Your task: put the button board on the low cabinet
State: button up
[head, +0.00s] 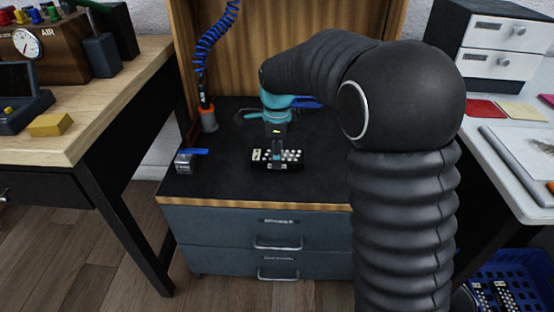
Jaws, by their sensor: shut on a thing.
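The button board (291,155) is a small black board with several white round buttons and a pale label. It is at the top of the low cabinet (220,182), over the middle of its black surface; I cannot tell whether it touches the surface. The cabinet is dark grey with a wooden front edge and two drawers. My gripper (276,154) points down and is shut on the button board. The gripper hides part of the board's middle.
A small metal item with a blue lever (188,160) sits at the cabinet's left.

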jog(key=shift+f, duration=0.9)
jog(key=shift+f, duration=0.2)
jog(key=o, duration=1.3)
jog(key=shift+o, duration=0.2)
